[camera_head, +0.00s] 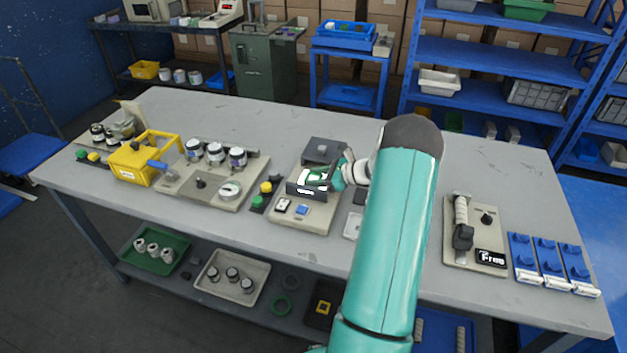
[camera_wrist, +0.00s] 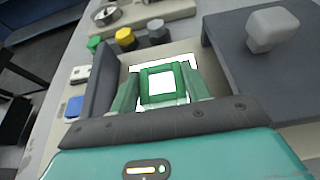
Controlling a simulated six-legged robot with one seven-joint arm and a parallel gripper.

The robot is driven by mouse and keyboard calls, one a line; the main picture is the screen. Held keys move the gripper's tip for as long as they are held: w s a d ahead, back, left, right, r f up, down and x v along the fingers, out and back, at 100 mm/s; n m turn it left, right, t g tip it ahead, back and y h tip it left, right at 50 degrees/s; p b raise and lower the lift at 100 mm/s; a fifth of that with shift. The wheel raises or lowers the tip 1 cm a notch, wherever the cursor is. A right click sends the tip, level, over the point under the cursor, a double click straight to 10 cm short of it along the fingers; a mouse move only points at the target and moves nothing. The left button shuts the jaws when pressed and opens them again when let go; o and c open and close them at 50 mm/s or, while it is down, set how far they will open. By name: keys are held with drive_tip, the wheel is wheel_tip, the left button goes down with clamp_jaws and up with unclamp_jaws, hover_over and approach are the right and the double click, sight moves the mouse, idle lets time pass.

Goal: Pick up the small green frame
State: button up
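The small green frame (camera_wrist: 146,84) shows in the wrist view as a green square border around a white middle. It sits over a white-edged area of the grey-beige device (camera_head: 293,216). My gripper (camera_wrist: 162,78) reaches down to it, with one green finger along its left side and one along its right. Whether the fingers press on the frame or stand just apart from it is not clear. In the head view my gripper (camera_head: 328,177) is at the device, and the frame is small and partly hidden there.
A dark wall and a dark block with a grey knob (camera_wrist: 272,29) flank the frame closely. A yellow button (camera_wrist: 126,38) and a blue button (camera_wrist: 74,106) are nearby. A yellow bin (camera_head: 130,164) and jars stand left. The table (camera_head: 400,120) behind is largely clear.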

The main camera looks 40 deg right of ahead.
drive_tip(key=shift+c, duration=1)
drive_tip(key=shift+r, duration=0.15)
